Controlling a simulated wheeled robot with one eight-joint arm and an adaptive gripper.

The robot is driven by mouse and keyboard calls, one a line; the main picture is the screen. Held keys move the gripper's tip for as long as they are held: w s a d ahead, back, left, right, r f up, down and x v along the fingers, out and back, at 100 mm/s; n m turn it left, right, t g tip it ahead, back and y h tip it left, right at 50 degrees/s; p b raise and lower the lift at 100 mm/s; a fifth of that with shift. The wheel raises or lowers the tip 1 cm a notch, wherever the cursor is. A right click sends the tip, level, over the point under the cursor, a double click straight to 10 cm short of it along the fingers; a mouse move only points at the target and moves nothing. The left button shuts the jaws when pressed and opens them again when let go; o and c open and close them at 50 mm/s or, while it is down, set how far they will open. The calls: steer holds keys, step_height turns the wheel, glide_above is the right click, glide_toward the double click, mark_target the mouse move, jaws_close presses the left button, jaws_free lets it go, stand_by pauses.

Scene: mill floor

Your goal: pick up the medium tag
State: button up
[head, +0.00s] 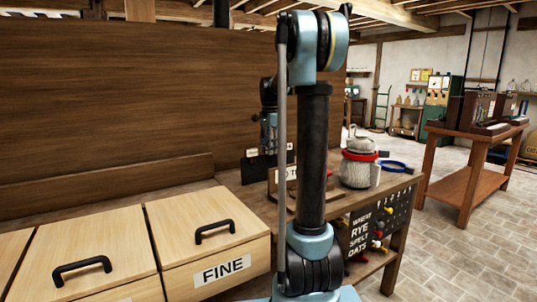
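My gripper (269,146) is in the head view, left of my arm's upright dark link, pointing down over a small black holder (256,168). One small pale tag (252,153) stands at the top of the holder, left of the fingers. Another pale piece shows just right of the fingers. Their lettering is too small to read, so I cannot tell which is the medium tag. The fingers are small and dark against the holder. I cannot tell whether they are open or touching a tag.
A wooden box with a FINE label (223,270) stands at the front left, beside similar handled boxes. On the bench, a partly hidden lettered board (285,180) and a pale sack with a red band (359,169) stand near my arm. Another table (475,135) is at the right.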

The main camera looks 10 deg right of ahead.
steer(key=shift+c, duration=0.5)
jaws_close()
steer(key=shift+r, duration=0.1)
